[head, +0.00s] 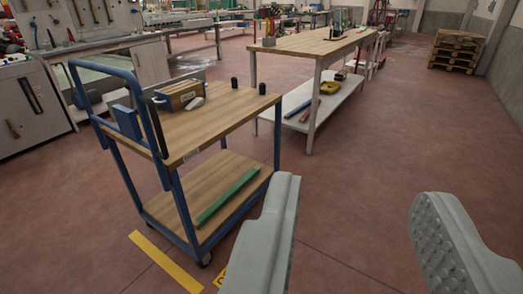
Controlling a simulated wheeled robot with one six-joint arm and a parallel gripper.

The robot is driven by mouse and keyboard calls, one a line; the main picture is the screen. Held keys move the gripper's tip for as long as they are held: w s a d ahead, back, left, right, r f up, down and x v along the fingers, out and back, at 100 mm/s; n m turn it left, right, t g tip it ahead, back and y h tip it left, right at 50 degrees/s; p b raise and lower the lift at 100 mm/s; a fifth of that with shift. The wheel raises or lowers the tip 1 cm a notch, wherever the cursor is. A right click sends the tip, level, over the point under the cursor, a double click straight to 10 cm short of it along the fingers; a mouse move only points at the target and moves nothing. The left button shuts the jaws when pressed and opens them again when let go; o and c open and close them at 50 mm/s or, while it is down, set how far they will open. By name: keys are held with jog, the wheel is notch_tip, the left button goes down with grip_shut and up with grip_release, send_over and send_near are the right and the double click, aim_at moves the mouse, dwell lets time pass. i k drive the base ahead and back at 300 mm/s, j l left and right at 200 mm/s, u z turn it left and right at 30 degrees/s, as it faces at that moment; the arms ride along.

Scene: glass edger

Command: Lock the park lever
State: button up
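A blue-framed cart (228,132) with two wooden shelves stands left of centre, its push handle (105,66) at the left end. A dark upright bar (153,124) rises at that end beside a blue block (127,121). I cannot tell whether either is the park lever, and no part is clearly readable as one. My gripper (357,192) is open and empty, its two grey ribbed fingers wide apart in the foreground. It appears to the right of the cart, over floor, and touches nothing visible.
On the cart lie a cardboard box (180,95), two black cylinders (248,87) and a green strip (227,196) below. A wooden-topped workbench (318,44) stands behind. Yellow floor tape (165,262) runs beneath the cart. Pallets (457,50) stand far right. The right-hand floor is clear.

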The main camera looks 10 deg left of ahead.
aim_at(126, 86)
jog(key=k+j+u, duration=0.15)
jog(key=j, duration=0.9)
jog(key=j+u, duration=0.15)
jog(key=j, duration=0.95)
jog(key=i+j+z, duration=0.15)
jog(key=j, duration=0.15)
jog(key=i+j+z, duration=0.1)
jog(key=j, duration=0.25)
jog(key=i+j+z, duration=0.15)
jog(key=j, duration=0.2)
